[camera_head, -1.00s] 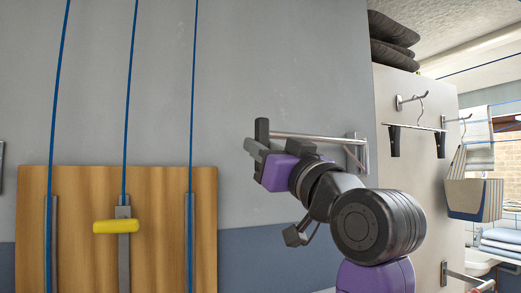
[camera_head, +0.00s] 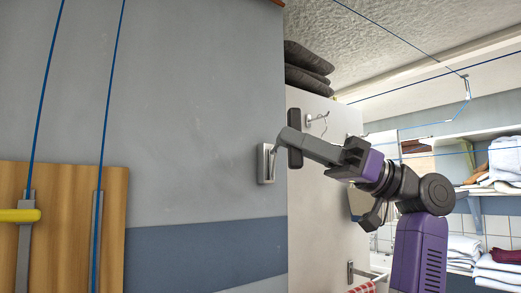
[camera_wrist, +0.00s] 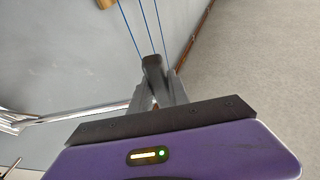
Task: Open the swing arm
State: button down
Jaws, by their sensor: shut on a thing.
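The swing arm is a metal bar hinged at a wall plate (camera_head: 265,163), with a dark upright end piece (camera_head: 295,126). In the head view it points out from the wall toward me, so its bar is strongly foreshortened. In the wrist view the shiny bar (camera_wrist: 85,113) runs from the bracket at left to the dark end piece (camera_wrist: 152,65) between my fingers. My gripper (camera_head: 293,143) is shut on the swing arm at its outer end. The exact contact is partly hidden by the fingers.
A wooden board (camera_head: 70,225) with blue cords and a yellow handle (camera_head: 18,215) is on the wall at left. A white panel with hooks (camera_head: 316,119) stands behind my gripper. Shelves with folded cloth (camera_head: 498,175) are at right.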

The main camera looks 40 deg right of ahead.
jog(key=s+d+n+g, duration=0.1)
jog(key=s+d, duration=0.2)
jog(key=d, duration=0.3)
jog(key=shift+g+y+b, duration=0.3)
jog(key=shift+g+y, duration=0.1)
jog(key=shift+d, duration=0.1)
jog(key=shift+w, duration=0.1)
jog(key=c, duration=1.2)
grip_release()
jog(key=shift+c, duration=0.2)
jog(key=shift+d, duration=0.1)
jog(key=b+v, duration=0.2)
jog(key=v, duration=0.6)
jog(key=shift+f, duration=0.1)
